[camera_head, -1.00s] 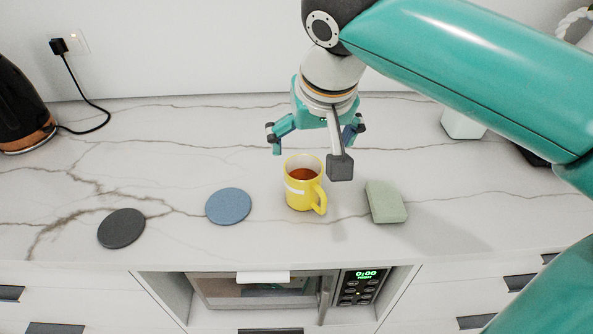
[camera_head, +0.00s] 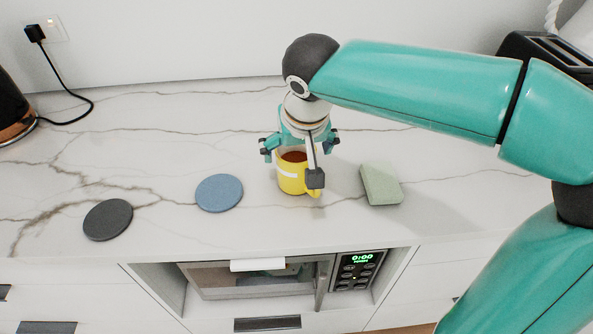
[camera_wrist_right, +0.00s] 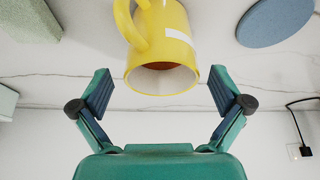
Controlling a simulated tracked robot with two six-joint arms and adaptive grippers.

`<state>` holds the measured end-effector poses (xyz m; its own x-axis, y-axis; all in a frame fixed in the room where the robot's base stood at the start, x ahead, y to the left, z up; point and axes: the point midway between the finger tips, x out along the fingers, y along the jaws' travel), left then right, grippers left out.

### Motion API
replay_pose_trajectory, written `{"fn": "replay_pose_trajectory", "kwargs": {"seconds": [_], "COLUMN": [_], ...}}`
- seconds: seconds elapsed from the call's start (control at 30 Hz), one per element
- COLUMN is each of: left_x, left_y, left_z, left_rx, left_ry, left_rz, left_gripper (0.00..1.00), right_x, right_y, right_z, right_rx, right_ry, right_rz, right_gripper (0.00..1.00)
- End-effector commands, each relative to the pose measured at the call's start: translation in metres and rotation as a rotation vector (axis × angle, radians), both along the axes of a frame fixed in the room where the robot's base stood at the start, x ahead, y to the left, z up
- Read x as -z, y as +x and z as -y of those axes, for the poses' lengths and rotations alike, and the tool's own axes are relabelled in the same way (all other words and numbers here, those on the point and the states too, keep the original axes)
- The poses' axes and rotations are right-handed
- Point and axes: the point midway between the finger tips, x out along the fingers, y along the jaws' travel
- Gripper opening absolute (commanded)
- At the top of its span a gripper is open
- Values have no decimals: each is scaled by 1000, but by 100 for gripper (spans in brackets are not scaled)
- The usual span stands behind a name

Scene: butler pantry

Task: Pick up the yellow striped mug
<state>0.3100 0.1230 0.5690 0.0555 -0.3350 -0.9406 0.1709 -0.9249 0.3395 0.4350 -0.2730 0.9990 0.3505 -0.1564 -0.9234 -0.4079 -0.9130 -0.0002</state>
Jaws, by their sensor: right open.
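The yellow mug (camera_head: 289,180) with a white stripe stands upright on the marble counter and holds a brown liquid. Its handle points to the front right in the head view. My right gripper (camera_head: 299,148) is open, just behind and above the mug, and its arm partly covers the rim and handle. In the right wrist view the mug (camera_wrist_right: 172,60) lies ahead, between the lines of the two open fingers (camera_wrist_right: 162,92), with its rim close to the fingertips. Nothing is held. My left gripper is not in view.
A blue round coaster (camera_head: 219,193) and a dark grey one (camera_head: 108,219) lie left of the mug. A pale green block (camera_head: 381,184) lies to its right. A kettle (camera_head: 12,108) and cord stand at the far left. A microwave (camera_head: 260,279) sits below the counter edge.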

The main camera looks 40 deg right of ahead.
Motion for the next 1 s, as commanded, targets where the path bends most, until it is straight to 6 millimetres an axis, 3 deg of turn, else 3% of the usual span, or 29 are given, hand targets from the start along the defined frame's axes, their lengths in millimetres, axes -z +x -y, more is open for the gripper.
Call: {"fn": "replay_pose_trajectory", "kwargs": {"seconds": [0.23, 0.53, 1.0], "left_x": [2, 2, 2], "left_y": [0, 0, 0], "left_z": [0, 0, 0], "left_rx": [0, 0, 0], "left_ry": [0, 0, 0], "left_rz": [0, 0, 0], "left_gripper": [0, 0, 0], "right_x": [33, 37, 37], "right_y": [13, 15, 15], "right_z": [4, 5, 4], "right_rx": [1, 1, 1], "right_ry": [0, 0, 1], "right_rz": [-4, -1, -1], "right_gripper": [100, 100, 23]}}
